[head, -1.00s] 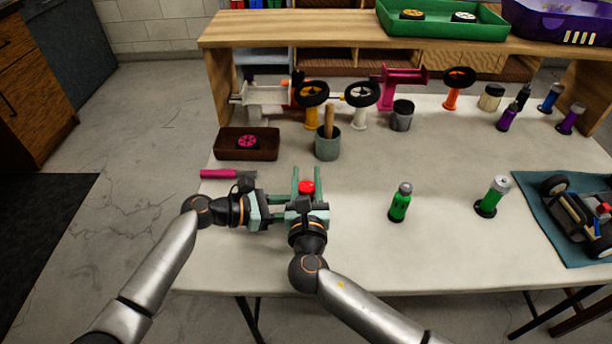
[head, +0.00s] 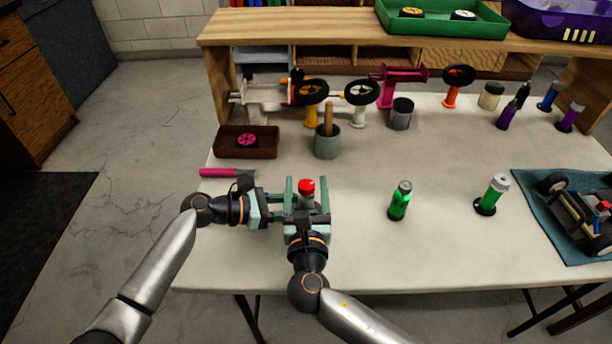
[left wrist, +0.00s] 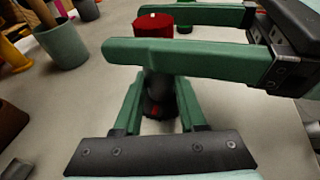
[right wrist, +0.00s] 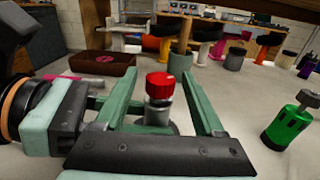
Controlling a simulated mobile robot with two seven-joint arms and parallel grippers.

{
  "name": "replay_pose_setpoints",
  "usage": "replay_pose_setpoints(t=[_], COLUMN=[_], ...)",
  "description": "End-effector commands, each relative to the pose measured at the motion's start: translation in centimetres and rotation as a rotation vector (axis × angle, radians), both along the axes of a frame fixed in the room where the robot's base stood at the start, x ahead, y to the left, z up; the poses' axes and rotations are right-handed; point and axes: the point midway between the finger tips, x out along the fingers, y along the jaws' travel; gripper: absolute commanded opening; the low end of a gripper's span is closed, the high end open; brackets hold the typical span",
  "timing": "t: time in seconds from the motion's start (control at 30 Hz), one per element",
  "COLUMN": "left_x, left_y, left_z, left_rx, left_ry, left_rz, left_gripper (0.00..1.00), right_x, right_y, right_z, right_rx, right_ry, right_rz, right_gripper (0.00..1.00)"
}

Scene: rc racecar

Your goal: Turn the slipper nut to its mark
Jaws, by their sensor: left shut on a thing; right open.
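The red slipper nut (head: 306,186) sits on top of a small upright post. It also shows in the left wrist view (left wrist: 153,25), with a small pale mark on its top, and in the right wrist view (right wrist: 160,85). The post's lower body (left wrist: 158,92) is dark, with a red spot low down. My left gripper (left wrist: 160,100) is shut on this body, below the nut. My right gripper (right wrist: 160,97) is open, its fingers on either side of the nut with gaps visible. I cannot tell how the nut lines up with a mark.
Two green cylinders (head: 399,201) (head: 493,194) stand to the right. A car chassis (head: 590,215) lies on a blue mat at the far right. A brown tray (head: 247,153), a pink-handled tool (head: 222,173) and a grey-green cup (head: 327,148) are behind my grippers.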

Motion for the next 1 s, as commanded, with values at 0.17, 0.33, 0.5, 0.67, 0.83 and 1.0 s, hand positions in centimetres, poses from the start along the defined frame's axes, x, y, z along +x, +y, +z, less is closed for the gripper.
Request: replay_pose_setpoints(t=[0.17, 0.33, 0.5, 0.67, 0.83, 1.0], left_x=[0.0, 0.0, 0.0, 0.0, 0.0, 0.0], left_y=[0.0, 0.0, 0.0, 0.0, 0.0, 0.0], left_z=[0.0, 0.0, 0.0, 0.0, 0.0, 0.0], left_rx=[0.0, 0.0, 0.0, 0.001, 0.001, 0.0], left_ry=[0.0, 0.0, 0.0, 0.0, 0.0, 0.0], left_rz=[0.0, 0.0, 0.0, 0.0, 0.001, 0.0], left_gripper=[0.0, 0.0, 0.0, 0.0, 0.0, 0.0], right_x=[-2.9, -4.0, -4.1, -4.0, -2.2, 1.0], right_y=[-0.1, -0.1, -0.1, -0.1, 0.7, 4.4], right_z=[-0.1, 0.0, 0.0, 0.1, 2.3, 6.6], right_rx=[0.001, 0.0, 0.0, -0.009, -0.121, -0.299], right_ry=[0.002, 0.001, 0.0, -0.007, -0.115, -0.306], right_rz=[0.001, -0.001, -0.001, 0.002, 0.073, 0.274], right_gripper=[0.71, 0.71, 0.71, 0.71, 0.71, 0.71])
